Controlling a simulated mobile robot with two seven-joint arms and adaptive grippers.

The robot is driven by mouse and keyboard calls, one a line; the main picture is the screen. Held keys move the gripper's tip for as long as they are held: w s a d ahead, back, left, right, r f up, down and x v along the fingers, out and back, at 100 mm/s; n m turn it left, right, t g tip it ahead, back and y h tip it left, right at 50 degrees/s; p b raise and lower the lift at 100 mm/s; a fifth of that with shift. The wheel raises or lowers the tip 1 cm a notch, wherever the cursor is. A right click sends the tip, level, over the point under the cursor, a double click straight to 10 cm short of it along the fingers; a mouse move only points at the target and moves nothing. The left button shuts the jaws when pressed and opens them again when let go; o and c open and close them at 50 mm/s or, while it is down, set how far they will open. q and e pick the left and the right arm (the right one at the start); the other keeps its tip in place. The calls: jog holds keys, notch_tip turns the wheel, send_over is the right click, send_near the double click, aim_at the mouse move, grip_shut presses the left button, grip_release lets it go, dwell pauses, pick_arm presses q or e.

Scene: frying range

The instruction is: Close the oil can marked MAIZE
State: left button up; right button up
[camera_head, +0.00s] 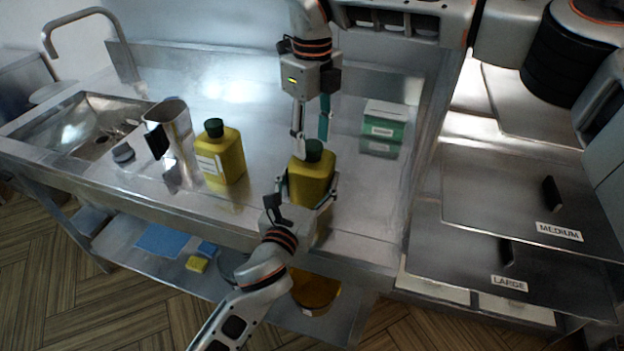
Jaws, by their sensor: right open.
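Two yellow oil cans with dark green caps stand on the steel counter. The right can (311,178) is upright between the fingers of my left gripper (306,192), which appears shut on its body; its label is hidden. Its green cap (314,150) is at its neck; I cannot tell how tightly it sits. My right gripper (312,137) is open, pointing down, its fingertips just above and around the cap. The left can (226,163) has a white label too small to read, and its cap (213,128) is on top.
A steel jug (172,128) with a black handle and a small grey round object (123,153) stand by the sink (84,122). A green-and-white box (384,122) is behind right. Lids marked MEDIUM (500,190) and LARGE (455,262) lie at right.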

jog(key=shift+f, duration=0.2)
jog(key=c, duration=1.1)
jog(key=shift+c, duration=0.2)
jog(key=o, duration=1.3)
jog(key=shift+r, duration=0.1)
notch_tip(320, 180, up, 12)
